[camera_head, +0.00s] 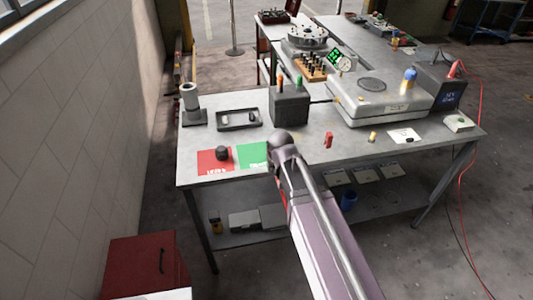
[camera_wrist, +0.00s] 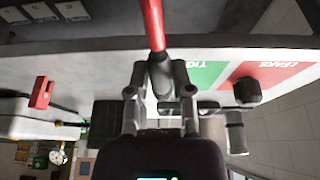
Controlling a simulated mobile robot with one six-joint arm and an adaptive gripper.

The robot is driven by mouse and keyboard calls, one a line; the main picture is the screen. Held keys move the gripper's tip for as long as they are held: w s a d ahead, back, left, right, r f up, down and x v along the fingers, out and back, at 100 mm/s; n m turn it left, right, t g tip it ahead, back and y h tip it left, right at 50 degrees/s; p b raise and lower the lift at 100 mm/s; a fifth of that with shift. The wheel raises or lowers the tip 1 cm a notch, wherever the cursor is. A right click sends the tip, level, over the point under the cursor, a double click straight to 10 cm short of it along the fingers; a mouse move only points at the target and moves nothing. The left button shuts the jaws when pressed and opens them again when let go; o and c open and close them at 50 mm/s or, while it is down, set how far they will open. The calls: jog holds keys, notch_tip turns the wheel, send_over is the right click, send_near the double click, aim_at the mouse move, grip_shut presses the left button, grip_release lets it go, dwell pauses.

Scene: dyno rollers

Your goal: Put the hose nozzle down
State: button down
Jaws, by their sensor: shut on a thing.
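In the wrist view the hose nozzle (camera_wrist: 161,76) is a dark grey piece on the end of a red hose (camera_wrist: 152,22). My gripper (camera_wrist: 160,88) is shut on it, with one finger on each side. The nozzle is over the workbench (camera_head: 330,165); its height above the top is hard to tell. Behind it lie a green pad (camera_wrist: 204,72) and a red pad marked LEAKS (camera_wrist: 272,72). In the head view my arm hides the gripper and nozzle and covers the right edge of the green pad (camera_head: 252,155).
A black fitting (camera_head: 222,153) stands on the red pad (camera_head: 208,167). Behind the pads are a grey tray (camera_head: 238,128), a dark box (camera_head: 290,106) and a grey post (camera_head: 192,103). A red clip-like piece (camera_head: 329,140) and a large grey unit (camera_head: 385,108) are to the right.

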jog(key=w+a, duration=0.1)
jog(key=w, duration=0.2)
jog(key=w+a, duration=0.1)
jog(key=w, duration=0.3)
jog(key=w+a+f+b, duration=0.1)
jog(key=w, duration=0.3)
jog(key=shift+w+a, duration=0.15)
jog(key=shift+w, duration=0.1)
jog(key=shift+w+a+f, duration=0.1)
jog(key=shift+w+a, duration=0.05)
jog(key=shift+w, duration=0.3)
jog(key=shift+w+f, duration=0.2)
jog(key=shift+w, duration=0.1)
jog(key=shift+s+f+b, duration=0.15)
jog(key=shift+f+b, duration=1.45)
jog(key=shift+b, duration=0.25)
jog(key=shift+f, duration=0.2)
jog(key=c, duration=0.5)
grip_release()
jog(key=shift+r, duration=0.2)
